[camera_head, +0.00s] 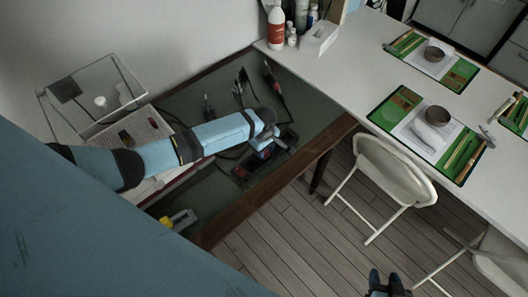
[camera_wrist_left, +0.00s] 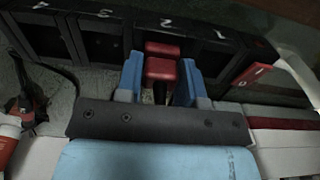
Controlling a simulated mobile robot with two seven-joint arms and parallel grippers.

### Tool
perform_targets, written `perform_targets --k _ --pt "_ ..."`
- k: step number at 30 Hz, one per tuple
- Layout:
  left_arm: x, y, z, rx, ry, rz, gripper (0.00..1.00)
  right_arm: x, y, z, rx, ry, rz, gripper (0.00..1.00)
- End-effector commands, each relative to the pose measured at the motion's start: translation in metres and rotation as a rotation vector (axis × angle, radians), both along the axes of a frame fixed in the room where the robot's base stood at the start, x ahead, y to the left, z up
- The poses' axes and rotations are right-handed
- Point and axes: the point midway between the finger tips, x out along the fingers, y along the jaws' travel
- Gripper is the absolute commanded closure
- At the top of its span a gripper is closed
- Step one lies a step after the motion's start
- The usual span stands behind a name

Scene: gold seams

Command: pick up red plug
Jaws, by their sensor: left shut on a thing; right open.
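The red plug (camera_wrist_left: 160,69) shows in the left wrist view between the two blue fingers of my left gripper (camera_wrist_left: 160,82), which is shut on it. The plug is at the black power strip (camera_wrist_left: 97,46), which has numbered sections. I cannot tell whether the plug is clear of its socket. In the head view my left gripper (camera_head: 262,152) is over the strip (camera_head: 286,139) on the dark green surface, and the arm hides much around it. My right gripper (camera_head: 388,285) is at the bottom right over the floor, open and empty.
A red switch (camera_wrist_left: 250,75) sits at the right end of the strip. Cables and a red-and-black tool (camera_head: 272,78) lie behind. A clear box (camera_head: 95,95) stands left, a yellow object (camera_head: 178,220) in front. The white table (camera_head: 350,70) borders the right.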

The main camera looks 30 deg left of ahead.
Motion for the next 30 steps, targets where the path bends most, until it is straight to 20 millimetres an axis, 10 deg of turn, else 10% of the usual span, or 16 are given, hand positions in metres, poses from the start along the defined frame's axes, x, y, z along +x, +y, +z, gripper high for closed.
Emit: perform_targets --k 14,30 --pt "0.0 0.0 0.023 -0.002 -0.002 0.0 1.0 0.001 0.001 0.003 0.002 -0.005 0.001 0.57" --pt "0.001 -0.001 0.151 -0.002 -0.003 0.0 1.0 0.0 0.001 0.0 0.001 -0.003 0.001 0.57"
